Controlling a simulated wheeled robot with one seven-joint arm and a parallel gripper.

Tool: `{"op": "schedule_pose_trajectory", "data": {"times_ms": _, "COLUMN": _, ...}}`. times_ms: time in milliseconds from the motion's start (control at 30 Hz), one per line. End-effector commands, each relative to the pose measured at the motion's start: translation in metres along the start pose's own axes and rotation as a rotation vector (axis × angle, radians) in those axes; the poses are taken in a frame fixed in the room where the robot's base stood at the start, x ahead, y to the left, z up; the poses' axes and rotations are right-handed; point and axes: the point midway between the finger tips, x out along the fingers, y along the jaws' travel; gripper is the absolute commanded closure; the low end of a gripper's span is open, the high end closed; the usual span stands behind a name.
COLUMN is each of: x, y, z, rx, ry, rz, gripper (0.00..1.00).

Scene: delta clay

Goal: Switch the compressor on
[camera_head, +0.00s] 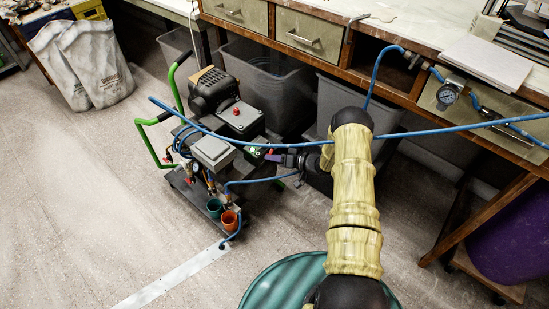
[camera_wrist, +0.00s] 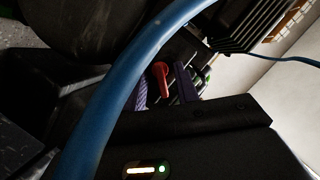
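The compressor (camera_head: 240,118) stands on a cart with green handles (camera_head: 147,143), left of my arm. A red knob (camera_head: 236,110) sits on its dark box, and a grey box (camera_head: 212,151) is nearer the front. My gripper (camera_head: 268,156) reaches the compressor's right side from the right; whether it touches is unclear. In the wrist view two purple fingers of my gripper (camera_wrist: 163,90) appear apart, with a red lever-like part (camera_wrist: 160,76) showing between or beyond them. A blue hose (camera_wrist: 130,75) crosses close to the camera and hides part of the view.
The blue hose (camera_head: 320,142) also stretches across my arm. A workbench (camera_head: 420,60) with a gauge (camera_head: 446,96) and grey bins (camera_head: 268,80) stand behind. A green drum (camera_head: 285,284) is in front. Sacks (camera_head: 85,65) stand at left; the left floor is clear.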

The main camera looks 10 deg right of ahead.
Motion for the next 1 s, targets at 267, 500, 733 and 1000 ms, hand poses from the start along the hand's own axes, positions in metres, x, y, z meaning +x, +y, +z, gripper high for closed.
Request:
{"op": "schedule_pose_trajectory", "data": {"times_ms": 267, "x": -0.017, "y": 0.000, "z": 0.000, "rx": 0.002, "ry": -0.002, "rz": 0.001, "gripper": 0.69}}
{"op": "schedule_pose_trajectory", "data": {"times_ms": 500, "x": -0.061, "y": -0.001, "z": -0.002, "rx": 0.002, "ry": -0.001, "rz": 0.003, "gripper": 0.69}}
{"op": "schedule_pose_trajectory", "data": {"times_ms": 733, "x": -0.107, "y": -0.001, "z": -0.001, "rx": 0.001, "ry": -0.001, "rz": 0.002, "gripper": 0.69}}
{"op": "schedule_pose_trajectory", "data": {"times_ms": 1000, "x": -0.157, "y": -0.001, "z": -0.002, "rx": -0.001, "ry": 0.000, "rz": 0.001, "gripper": 0.69}}
